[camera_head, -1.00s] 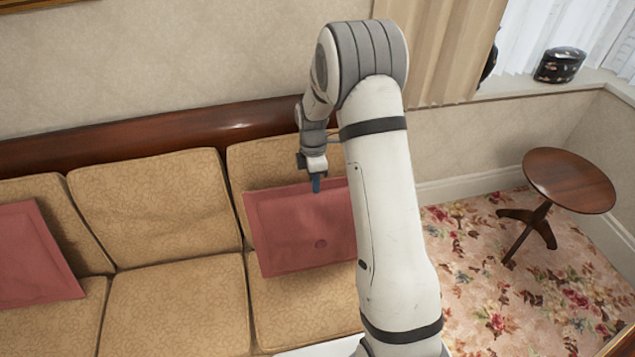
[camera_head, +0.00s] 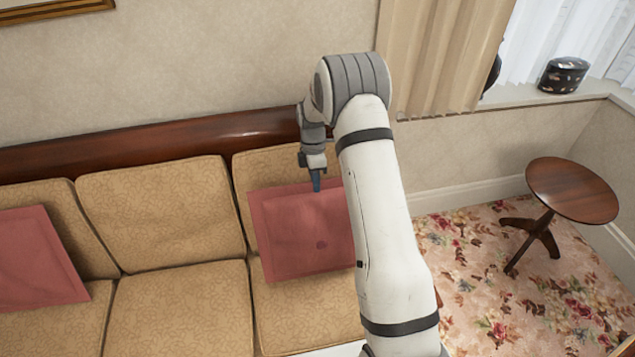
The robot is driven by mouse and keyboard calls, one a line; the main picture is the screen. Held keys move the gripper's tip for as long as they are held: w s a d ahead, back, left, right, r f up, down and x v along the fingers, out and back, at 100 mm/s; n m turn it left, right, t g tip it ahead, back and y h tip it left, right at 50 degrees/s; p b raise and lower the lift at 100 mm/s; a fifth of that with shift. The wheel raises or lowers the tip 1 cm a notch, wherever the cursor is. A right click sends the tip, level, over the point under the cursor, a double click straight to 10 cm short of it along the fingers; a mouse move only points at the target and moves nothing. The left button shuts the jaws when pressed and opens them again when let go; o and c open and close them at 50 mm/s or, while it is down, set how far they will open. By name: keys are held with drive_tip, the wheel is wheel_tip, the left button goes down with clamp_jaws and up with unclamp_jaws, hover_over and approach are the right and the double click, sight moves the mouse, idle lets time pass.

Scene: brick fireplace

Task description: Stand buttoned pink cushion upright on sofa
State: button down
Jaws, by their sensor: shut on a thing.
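The buttoned pink cushion (camera_head: 297,245) is at the right end of the tan sofa (camera_head: 183,305), with a dark red button near its middle. It leans back against the right back cushion, with its lower edge at the seat. My gripper (camera_head: 316,187) points down at the cushion's top edge and is shut on it. My arm hides the cushion's right side. A second pink cushion (camera_head: 35,262) leans at the left end of the sofa, partly out of view; no button shows on it.
The sofa's dark wooden back rail (camera_head: 150,144) runs behind the cushions. A round wooden side table (camera_head: 572,188) stands on the floral carpet (camera_head: 480,290) at the right. A dark pot (camera_head: 562,75) sits on the windowsill. The middle seat is clear.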

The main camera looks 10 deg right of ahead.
drive_tip(key=shift+w+f, duration=0.2)
drive_tip(key=shift+w, duration=0.95)
drive_tip(key=shift+w+f, duration=0.15)
drive_tip(key=shift+w, duration=1)
drive_tip(key=c, duration=1.4)
unclamp_jaws()
drive_tip(key=s+p+v, duration=0.2)
drive_tip(key=p+v, duration=0.3)
drive_tip(key=v, duration=0.4)
drive_tip(key=shift+r, duration=0.6)
